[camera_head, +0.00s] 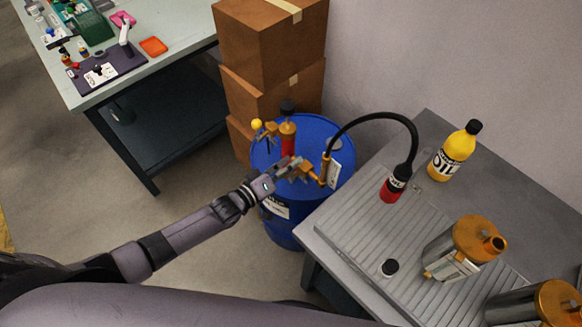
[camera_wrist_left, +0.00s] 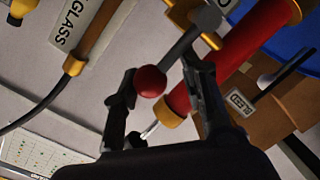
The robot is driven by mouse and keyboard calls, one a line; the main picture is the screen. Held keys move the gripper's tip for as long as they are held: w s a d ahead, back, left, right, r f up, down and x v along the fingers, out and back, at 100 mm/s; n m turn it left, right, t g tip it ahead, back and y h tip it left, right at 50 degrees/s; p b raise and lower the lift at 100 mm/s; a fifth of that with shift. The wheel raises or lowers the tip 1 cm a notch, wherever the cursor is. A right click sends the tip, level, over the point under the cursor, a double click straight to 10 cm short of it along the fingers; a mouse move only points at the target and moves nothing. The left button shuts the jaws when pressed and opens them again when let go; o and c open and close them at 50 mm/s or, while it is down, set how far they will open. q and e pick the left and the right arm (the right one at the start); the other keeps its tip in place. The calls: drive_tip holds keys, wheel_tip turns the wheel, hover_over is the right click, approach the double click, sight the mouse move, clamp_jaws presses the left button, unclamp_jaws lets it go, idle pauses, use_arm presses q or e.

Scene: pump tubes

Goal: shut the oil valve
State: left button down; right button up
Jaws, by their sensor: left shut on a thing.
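The pump assembly stands on the blue oil drum (camera_head: 322,130), with a red cylinder (camera_head: 288,142) and brass fittings. In the left wrist view, a grey lever (camera_wrist_left: 185,42) with a red ball knob (camera_wrist_left: 150,81) crosses between the fingers of my left gripper (camera_wrist_left: 160,78). The left gripper is shut on this lever at its knob end. In the head view the left gripper (camera_head: 284,170) is at the front of the pump and hides the lever. The red cylinder (camera_wrist_left: 245,42) is close behind the fingers. No label on the held lever is readable. My right gripper is not in view.
A black hose (camera_head: 385,116) arches from the pump to a red bottle (camera_head: 391,190) on the grey bench (camera_head: 330,225). A yellow oil bottle (camera_head: 455,150) and metal canisters stand there. Stacked cardboard boxes (camera_head: 270,50) are behind the drum. A BLEED tag (camera_wrist_left: 240,102) hangs beside the fingers.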

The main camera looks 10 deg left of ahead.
use_arm(q)
drive_tip(key=shift+s+f+n+g, duration=0.3)
drive_tip(key=shift+s+f, duration=0.1)
drive_tip(key=shift+f, duration=0.3)
drive_tip(key=c, duration=1)
unclamp_jaws()
drive_tip(key=shift+w+d, duration=0.1)
drive_tip(key=shift+d, duration=0.05)
drive_tip(key=shift+c, duration=0.2)
drive_tip(key=shift+o, duration=1.2)
drive_tip(key=shift+w, duration=0.1)
drive_tip(key=shift+r, duration=0.2)
drive_tip(key=v, duration=1.2)
drive_tip(key=shift+f, duration=0.1)
drive_tip(key=shift+c, duration=0.4)
